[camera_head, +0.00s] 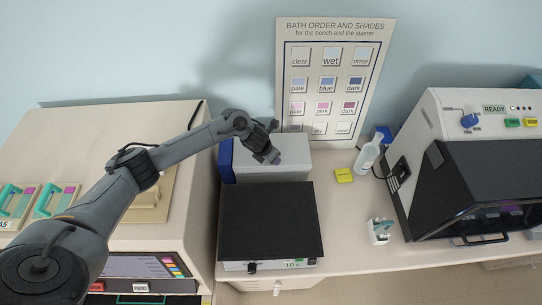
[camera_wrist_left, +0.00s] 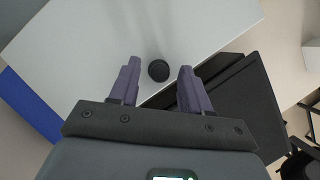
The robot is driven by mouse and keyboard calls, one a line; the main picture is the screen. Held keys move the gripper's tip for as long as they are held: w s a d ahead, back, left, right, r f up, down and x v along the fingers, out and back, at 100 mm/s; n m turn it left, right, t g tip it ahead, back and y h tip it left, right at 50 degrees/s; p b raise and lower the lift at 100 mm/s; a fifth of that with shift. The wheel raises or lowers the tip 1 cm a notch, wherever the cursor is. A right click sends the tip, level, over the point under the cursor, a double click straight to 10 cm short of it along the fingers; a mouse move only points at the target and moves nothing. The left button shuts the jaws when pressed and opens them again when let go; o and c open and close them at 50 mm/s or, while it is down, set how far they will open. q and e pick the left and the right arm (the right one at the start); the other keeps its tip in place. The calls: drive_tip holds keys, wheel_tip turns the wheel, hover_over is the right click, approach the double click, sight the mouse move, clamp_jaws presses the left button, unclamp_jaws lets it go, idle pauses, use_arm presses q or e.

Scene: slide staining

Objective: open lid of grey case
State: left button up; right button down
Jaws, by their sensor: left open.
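The grey case (camera_head: 294,162) stands on the bench behind a black-topped device, with a blue panel (camera_head: 226,160) at its left side. Its light grey top also shows in the left wrist view (camera_wrist_left: 95,45), with a round black knob (camera_wrist_left: 158,70) on it. My left gripper (camera_head: 273,158) is over the case, pointing down. In the left wrist view my left gripper (camera_wrist_left: 160,68) is open, with the knob between its two fingertips and gaps on both sides. The gripper hides the knob in the head view. My right gripper is out of view.
The black-topped device (camera_head: 268,215) stands right in front of the case. A sign board (camera_head: 335,70) stands behind. A yellow block (camera_head: 344,175), a white bottle (camera_head: 368,155) and a large black-fronted machine (camera_head: 470,180) are to the right. A beige machine (camera_head: 120,115) is at left.

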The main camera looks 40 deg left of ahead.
use_arm(q)
clamp_jaws()
drive_tip(key=shift+r, duration=0.1)
idle(0.3)
